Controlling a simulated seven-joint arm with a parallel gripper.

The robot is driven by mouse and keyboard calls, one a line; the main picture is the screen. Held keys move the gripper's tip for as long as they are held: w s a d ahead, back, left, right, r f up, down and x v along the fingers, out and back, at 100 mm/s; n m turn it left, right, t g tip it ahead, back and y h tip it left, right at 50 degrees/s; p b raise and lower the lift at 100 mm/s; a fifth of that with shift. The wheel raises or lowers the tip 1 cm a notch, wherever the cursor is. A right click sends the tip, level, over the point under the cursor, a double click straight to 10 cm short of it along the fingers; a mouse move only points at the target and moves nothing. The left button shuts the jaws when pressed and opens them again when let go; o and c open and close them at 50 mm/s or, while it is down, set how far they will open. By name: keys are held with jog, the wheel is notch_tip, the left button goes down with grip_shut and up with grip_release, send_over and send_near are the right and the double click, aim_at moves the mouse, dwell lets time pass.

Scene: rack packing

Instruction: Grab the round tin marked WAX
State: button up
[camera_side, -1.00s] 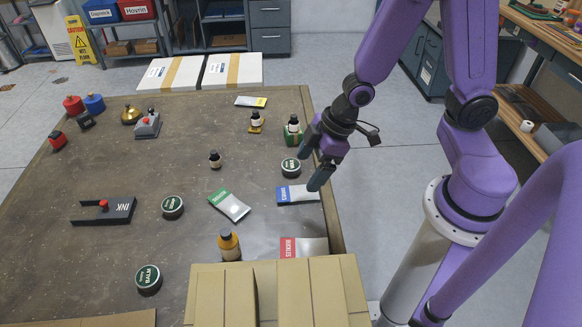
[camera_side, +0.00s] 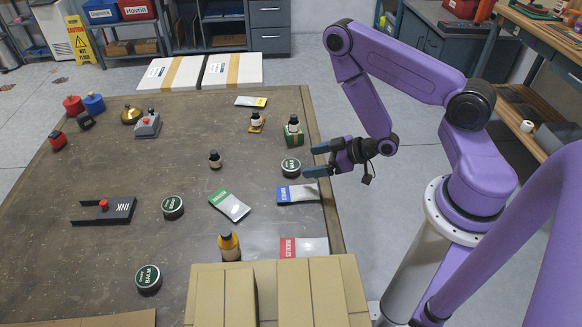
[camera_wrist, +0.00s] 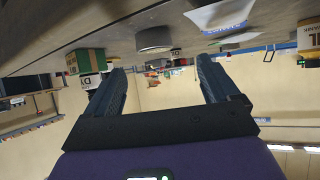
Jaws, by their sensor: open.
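The round WAX tin (camera_side: 291,167), dark green with a white-ringed lid, sits flat near the right edge of the table, just left of my fingertips. My gripper (camera_side: 318,160) is open and empty, its fingers level and pointing left toward the tin without touching it. In the wrist view, which looks upside down, a grey round tin side (camera_wrist: 155,40) shows ahead, roughly between the open fingers (camera_wrist: 160,68). Its lid is not visible there. Two similar tins stand elsewhere: one mid-table (camera_side: 172,207) and the BALM tin (camera_side: 148,280) nearer the front.
A green box with a bottle (camera_side: 293,133) stands just behind the tin. A blue-banded packet (camera_side: 298,194) lies just in front of it. Cardboard boxes (camera_side: 325,290) fill the front right.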

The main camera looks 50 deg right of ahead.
aim_at(290, 164)
jog(key=shift+s+d, duration=0.15)
jog(key=shift+d, duration=0.15)
jog(key=shift+f, duration=0.1)
jog(key=shift+x, duration=3.65)
jog(key=shift+c, duration=0.3)
jog(key=c, duration=1.1)
jog(key=shift+r, duration=0.3)
jog(key=shift+r, duration=4.85)
